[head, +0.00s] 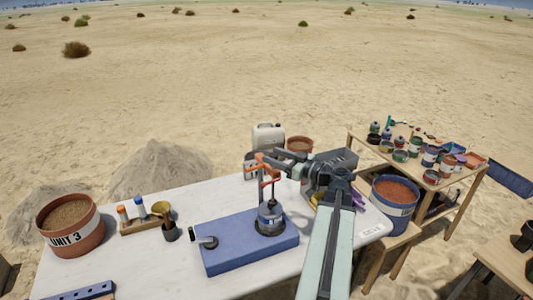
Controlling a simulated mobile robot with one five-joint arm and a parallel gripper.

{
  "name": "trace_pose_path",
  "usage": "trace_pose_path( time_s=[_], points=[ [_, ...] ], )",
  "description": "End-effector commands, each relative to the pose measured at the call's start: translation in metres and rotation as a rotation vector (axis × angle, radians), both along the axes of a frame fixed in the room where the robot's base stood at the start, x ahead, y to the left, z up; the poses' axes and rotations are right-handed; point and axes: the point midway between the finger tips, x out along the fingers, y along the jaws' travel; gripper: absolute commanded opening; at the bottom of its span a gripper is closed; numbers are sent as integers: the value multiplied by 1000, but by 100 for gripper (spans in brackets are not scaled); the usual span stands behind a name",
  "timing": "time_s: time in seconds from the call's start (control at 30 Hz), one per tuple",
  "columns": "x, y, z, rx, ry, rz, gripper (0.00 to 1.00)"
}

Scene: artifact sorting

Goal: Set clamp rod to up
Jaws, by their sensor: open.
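A blue block (235,254) lies on the white table. At its left end is a short metal rod or lever (206,241) with a dark end piece; it lies low and sticks out to the left. I cannot tell for sure whether this is the clamp rod. At the block's right end stands a round grey metal fixture (270,218), with thin reddish upright parts above it. My gripper (262,163) is open above this fixture, with orange parts around its tip. It overlaps the reddish uprights, so I cannot tell whether they touch.
A terracotta bucket (71,240) marked "UNIT 3" stands at the left. A white canister (268,138) is behind. A blue bucket (394,212) and a wooden table (457,203) with pots are right.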

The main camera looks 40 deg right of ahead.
Motion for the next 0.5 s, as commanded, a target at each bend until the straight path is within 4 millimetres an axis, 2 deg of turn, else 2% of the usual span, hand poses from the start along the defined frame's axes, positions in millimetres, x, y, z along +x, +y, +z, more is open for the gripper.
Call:
trace_pose_path(
  time_s=[0.1, 0.2, 0.5],
  points=[
    [21, 2, 0, 0, 0, 0, 52],
    [32, 3, 0, 0, 0, -2, 52],
    [38, 4, 0, 0, 0, -4, 52]
  ],
)
